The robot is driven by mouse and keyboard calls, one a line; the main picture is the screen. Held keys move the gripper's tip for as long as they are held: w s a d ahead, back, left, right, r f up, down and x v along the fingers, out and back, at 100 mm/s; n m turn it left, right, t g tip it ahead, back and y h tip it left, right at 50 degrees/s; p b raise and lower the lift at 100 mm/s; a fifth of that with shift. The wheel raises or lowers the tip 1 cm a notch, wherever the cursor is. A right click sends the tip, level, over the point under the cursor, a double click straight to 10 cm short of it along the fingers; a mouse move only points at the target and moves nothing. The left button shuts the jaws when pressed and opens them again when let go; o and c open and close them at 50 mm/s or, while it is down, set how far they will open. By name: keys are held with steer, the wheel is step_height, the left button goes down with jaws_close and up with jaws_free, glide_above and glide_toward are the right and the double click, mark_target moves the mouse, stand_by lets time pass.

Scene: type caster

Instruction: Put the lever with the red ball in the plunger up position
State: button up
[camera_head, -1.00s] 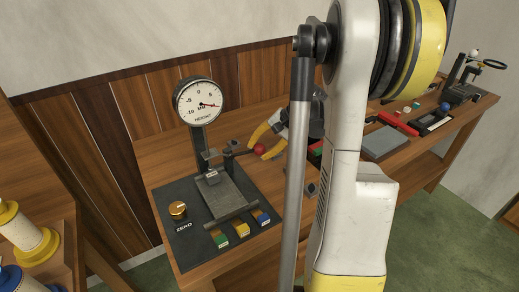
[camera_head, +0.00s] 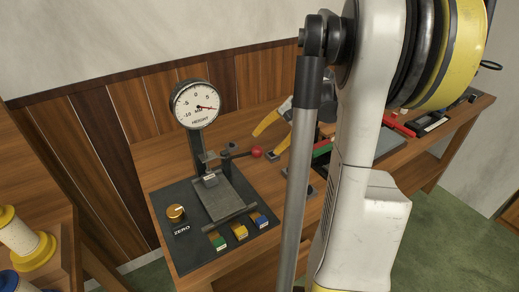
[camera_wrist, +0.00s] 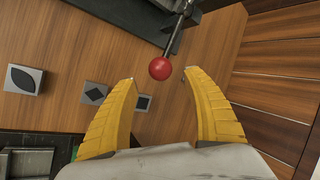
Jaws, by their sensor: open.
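The lever (camera_head: 241,154) is a thin dark rod on the height gauge. It points right and ends in a red ball (camera_head: 256,152). In the wrist view the red ball (camera_wrist: 160,68) and its lever (camera_wrist: 177,36) show just beyond the fingertips, between their lines. My gripper (camera_head: 270,133) has yellow fingers, open and empty, to the right of the ball; part of it is hidden by my arm. In the wrist view my gripper (camera_wrist: 160,76) is spread wide and touches nothing. The gauge's dial (camera_head: 196,104) stands above the plunger and plate (camera_head: 226,196).
A gold ZERO knob (camera_head: 176,212) and green, yellow and blue blocks (camera_head: 240,231) sit on the gauge's dark base. Small blocks with dark shapes (camera_wrist: 24,79) lie on the wooden bench. Spools (camera_head: 25,240) stand at left. A wood-panelled wall (camera_head: 103,135) is behind.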

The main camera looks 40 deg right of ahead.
steer(key=v, duration=0.5)
steer(key=shift+s+d+r, duration=0.1)
steer(key=shift+s+r, duration=0.1)
steer(key=shift+r, duration=0.15)
steer(key=a+r+n+g+h, duration=0.15)
steer(key=a+n, duration=0.45)
steer(key=a, duration=1.4)
steer(key=s+a+f+n+t+h, duration=0.1)
steer(key=s+a+n, duration=0.2)
steer(key=a, duration=0.4)
steer(key=s+a+f+n+t+h, duration=0.1)
steer(key=s+a+n+t, duration=0.1)
steer(key=a, duration=0.5)
steer(key=s+n, duration=0.1)
steer(key=n, duration=0.1)
steer(key=shift+f+n, duration=0.15)
steer(key=shift+n, duration=0.15)
